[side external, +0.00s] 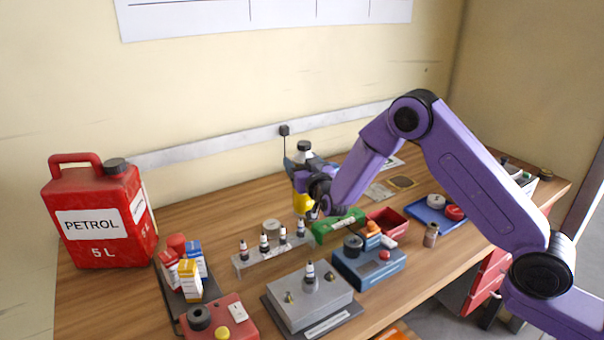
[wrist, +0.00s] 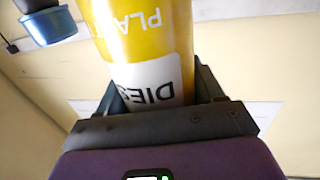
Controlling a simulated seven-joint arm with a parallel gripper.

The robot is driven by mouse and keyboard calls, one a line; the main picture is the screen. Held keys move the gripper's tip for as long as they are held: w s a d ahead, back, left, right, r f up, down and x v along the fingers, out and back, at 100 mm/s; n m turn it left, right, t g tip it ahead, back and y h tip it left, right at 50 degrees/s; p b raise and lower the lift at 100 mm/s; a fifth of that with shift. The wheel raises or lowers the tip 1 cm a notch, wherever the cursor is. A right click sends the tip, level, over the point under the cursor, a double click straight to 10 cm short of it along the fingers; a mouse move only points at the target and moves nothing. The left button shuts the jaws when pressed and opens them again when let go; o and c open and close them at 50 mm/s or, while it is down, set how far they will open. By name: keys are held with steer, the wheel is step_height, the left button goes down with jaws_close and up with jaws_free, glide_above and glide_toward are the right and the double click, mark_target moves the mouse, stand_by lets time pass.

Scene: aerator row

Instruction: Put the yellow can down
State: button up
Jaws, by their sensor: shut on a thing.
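The yellow can (wrist: 145,35) fills the top middle of the wrist view, with a white label and dark lettering that is partly cut off. My gripper (wrist: 158,92) is shut on it, with one dark finger on each side. In the side external view a small yellow part of the can (side external: 302,203) shows beside my gripper (side external: 312,190), which hides the rest. The can is over the back middle of the wooden table (side external: 215,223). Whether its base touches anything is hidden.
A clear rack (side external: 262,262) with several small bottles stands in front of the can. A green holder (side external: 337,225), a red tray (side external: 388,221) and a blue box (side external: 370,266) stand to its right. A red petrol can (side external: 98,215) stands far left.

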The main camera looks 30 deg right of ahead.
mark_target(306, 154)
steer(key=shift+f, duration=1.85)
steer(key=shift+s+f, duration=0.15)
steer(key=shift+f, duration=0.15)
steer(key=o, duration=1.5)
steer(key=shift+f, duration=0.1)
steer(key=shift+c, duration=0.2)
steer(key=s+r, duration=0.1)
steer(key=r, duration=0.3)
steer(key=s+r, duration=0.1)
steer(key=r, duration=0.2)
steer(key=shift+s+a, duration=0.3)
steer(key=shift+s, duration=0.05)
steer(key=shift+r, duration=0.75)
